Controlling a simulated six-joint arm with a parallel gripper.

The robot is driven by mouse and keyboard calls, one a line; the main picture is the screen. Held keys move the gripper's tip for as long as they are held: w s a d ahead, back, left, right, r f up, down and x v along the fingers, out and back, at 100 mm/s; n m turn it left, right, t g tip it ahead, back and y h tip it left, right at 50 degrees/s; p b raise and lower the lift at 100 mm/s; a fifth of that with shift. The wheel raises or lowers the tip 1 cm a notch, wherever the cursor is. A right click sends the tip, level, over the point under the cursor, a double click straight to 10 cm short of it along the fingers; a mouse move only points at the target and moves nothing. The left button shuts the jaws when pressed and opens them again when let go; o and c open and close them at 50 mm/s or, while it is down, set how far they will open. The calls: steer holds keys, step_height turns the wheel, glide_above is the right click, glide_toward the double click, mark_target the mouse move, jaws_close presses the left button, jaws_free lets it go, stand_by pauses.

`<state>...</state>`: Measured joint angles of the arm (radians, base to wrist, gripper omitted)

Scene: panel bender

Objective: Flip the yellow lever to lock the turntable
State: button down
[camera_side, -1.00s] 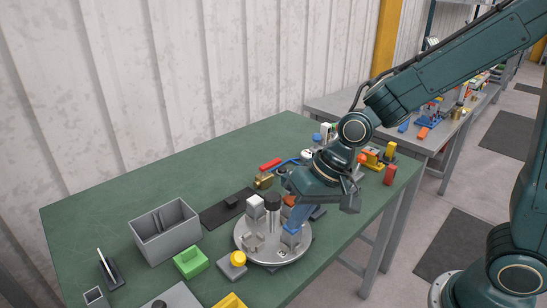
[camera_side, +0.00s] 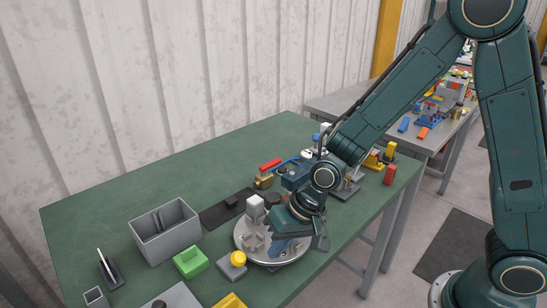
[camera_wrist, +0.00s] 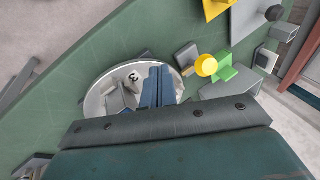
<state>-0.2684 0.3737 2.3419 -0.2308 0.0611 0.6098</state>
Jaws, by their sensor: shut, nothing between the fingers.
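The round grey turntable (camera_side: 242,247) sits on the green table, partly covered by my wrist. A yellow round knob (camera_side: 238,258) on a grey block stands beside its left edge; I cannot make out a separate lever arm. In the wrist view, the turntable (camera_wrist: 92,105) lies under my fingers and the yellow knob (camera_wrist: 206,65) is to their right, apart from them. My gripper (camera_wrist: 160,70) shows two blue fingers side by side, shut and empty. In the side view my gripper (camera_side: 276,252) is low over the turntable's front right; whether it touches is unclear.
A grey post with a white top (camera_side: 255,203) stands at the turntable's back. A green block (camera_side: 190,262), an open grey bin (camera_side: 165,235) and a yellow part (camera_side: 230,301) lie to the left and front. Brass (camera_side: 263,181) and red (camera_side: 270,164) pieces are behind. The table's back left is clear.

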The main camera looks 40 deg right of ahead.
mark_target(236, 261)
steer(key=shift+w+a, duration=0.6)
steer(key=shift+a, duration=0.25)
steer(key=shift+w+a, duration=0.6)
steer(key=shift+a, duration=0.25)
steer(key=shift+w, duration=0.15)
steer(key=shift+w+r+g, duration=0.45)
steer(key=shift+w+g, duration=0.25)
steer(key=shift+w+r, duration=0.3)
steer(key=shift+w, duration=0.55)
steer(key=shift+r, duration=0.1)
steer(key=shift+r, duration=0.7)
steer(key=shift+s+d, duration=0.1)
steer(key=shift+d, duration=0.05)
